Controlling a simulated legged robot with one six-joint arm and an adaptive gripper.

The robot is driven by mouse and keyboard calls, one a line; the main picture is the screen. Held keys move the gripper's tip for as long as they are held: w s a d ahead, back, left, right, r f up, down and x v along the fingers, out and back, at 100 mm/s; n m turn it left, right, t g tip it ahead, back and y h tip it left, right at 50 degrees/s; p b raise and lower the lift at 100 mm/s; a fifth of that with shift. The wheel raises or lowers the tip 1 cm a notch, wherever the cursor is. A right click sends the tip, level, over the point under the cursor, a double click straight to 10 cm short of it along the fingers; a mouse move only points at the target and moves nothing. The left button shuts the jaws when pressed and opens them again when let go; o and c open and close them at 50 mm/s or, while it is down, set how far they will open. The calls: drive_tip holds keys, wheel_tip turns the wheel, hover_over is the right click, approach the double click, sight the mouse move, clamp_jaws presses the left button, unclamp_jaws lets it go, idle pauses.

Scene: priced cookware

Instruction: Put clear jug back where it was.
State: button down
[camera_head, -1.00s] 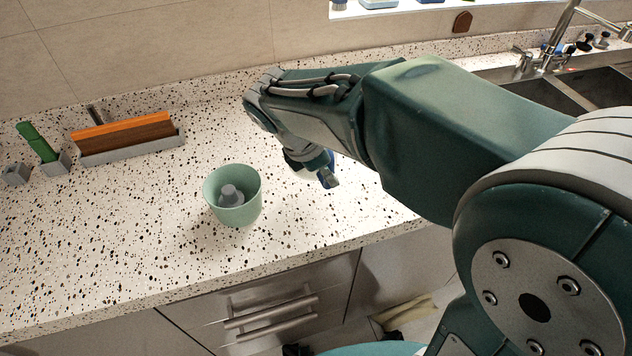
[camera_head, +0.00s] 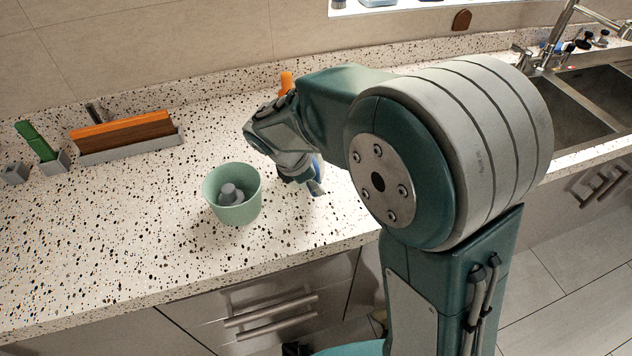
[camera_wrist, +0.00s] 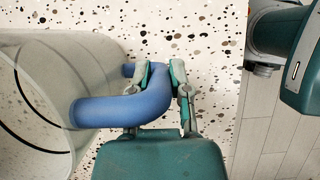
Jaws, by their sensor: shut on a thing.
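The clear jug (camera_wrist: 42,112) fills the left of the wrist view, lying sideways in that picture, with dark lines around its see-through wall. Its blue handle (camera_wrist: 120,108) runs between the fingers of my gripper (camera_wrist: 160,75), which is shut on it. In the head view, my gripper (camera_head: 315,187) is low over the counter, right of the green pot. There the jug is mostly hidden behind my arm, with only a bluish bit showing. I cannot tell whether the jug touches the counter.
A pale green pot (camera_head: 236,208) with a grey piece inside stands left of my gripper. A grey holder (camera_head: 130,147) with an orange-and-brown block and a green-handled item (camera_head: 38,142) are farther left. An orange object (camera_head: 286,82) shows behind my arm. The sink (camera_head: 590,95) is right.

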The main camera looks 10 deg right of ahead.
drive_tip(key=c, duration=0.6)
unclamp_jaws()
drive_tip(key=shift+f, duration=0.1)
drive_tip(key=v, duration=1.2)
drive_tip(key=shift+s+d+r+m+t+y, duration=0.45)
drive_tip(key=shift+s+d+m+t+y, duration=0.35)
drive_tip(key=shift+s+d+m, duration=1.9)
drive_tip(key=shift+s+d+r+m+t+y, duration=0.4)
drive_tip(key=shift+s+d+m+t+y, duration=0.35)
drive_tip(key=shift+s+d+m, duration=1.95)
drive_tip(key=shift+s+d+r+m+t+y, duration=0.6)
drive_tip(key=shift+s+d+m, duration=1.1)
drive_tip(key=shift+s+m, duration=2.05)
drive_tip(key=shift+w+f+m+y, duration=0.15)
drive_tip(key=shift+w+m+y, duration=0.1)
drive_tip(key=shift+w+m, duration=0.4)
